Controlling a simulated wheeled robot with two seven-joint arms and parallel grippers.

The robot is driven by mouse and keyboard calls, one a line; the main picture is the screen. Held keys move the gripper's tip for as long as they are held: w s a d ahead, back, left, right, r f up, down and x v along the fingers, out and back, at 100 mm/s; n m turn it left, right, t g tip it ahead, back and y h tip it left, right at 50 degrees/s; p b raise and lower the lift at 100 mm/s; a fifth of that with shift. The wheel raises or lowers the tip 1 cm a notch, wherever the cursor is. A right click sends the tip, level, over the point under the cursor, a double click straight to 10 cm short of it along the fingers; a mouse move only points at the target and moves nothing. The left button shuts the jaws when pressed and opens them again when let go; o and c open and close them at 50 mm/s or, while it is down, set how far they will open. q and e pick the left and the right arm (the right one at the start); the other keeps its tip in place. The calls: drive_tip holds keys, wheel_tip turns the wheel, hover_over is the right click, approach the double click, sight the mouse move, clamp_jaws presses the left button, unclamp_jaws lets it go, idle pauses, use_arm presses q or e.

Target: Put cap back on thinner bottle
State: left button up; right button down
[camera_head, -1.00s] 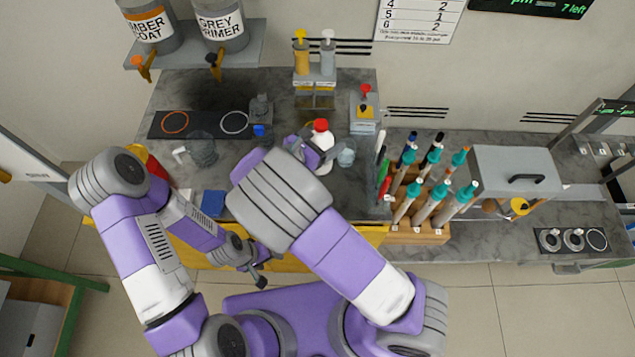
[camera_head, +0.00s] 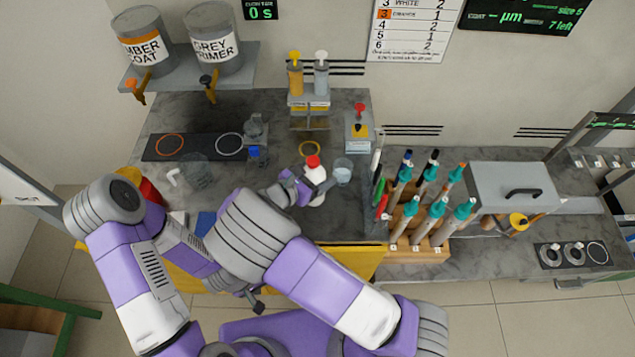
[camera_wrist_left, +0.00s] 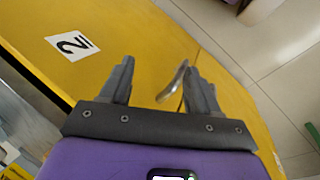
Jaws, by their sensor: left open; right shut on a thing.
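A white bottle with a red top (camera_head: 314,172) is near the middle of the counter in the head view. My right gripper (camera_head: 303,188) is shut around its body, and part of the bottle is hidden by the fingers. The red top appears seated on the bottle. A grey bottle-like container (camera_head: 254,127) stands further left, with a small blue piece (camera_head: 257,155) in front of it. Which is the thinner bottle I cannot tell from a label. My left gripper (camera_wrist_left: 157,68) is open and empty over a yellow surface marked 2, at the counter's front.
A clear cup (camera_head: 342,172) stands just right of the white bottle. A clear jug (camera_head: 195,176) is at the left. A rack of several teal-collared rods (camera_head: 430,205) is on the right.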

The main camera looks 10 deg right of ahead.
drive_tip(key=shift+f+b, duration=0.35)
drive_tip(key=shift+f, duration=1.5)
drive_tip(key=shift+f, duration=0.2)
drive_tip(key=shift+c, duration=0.2)
unclamp_jaws()
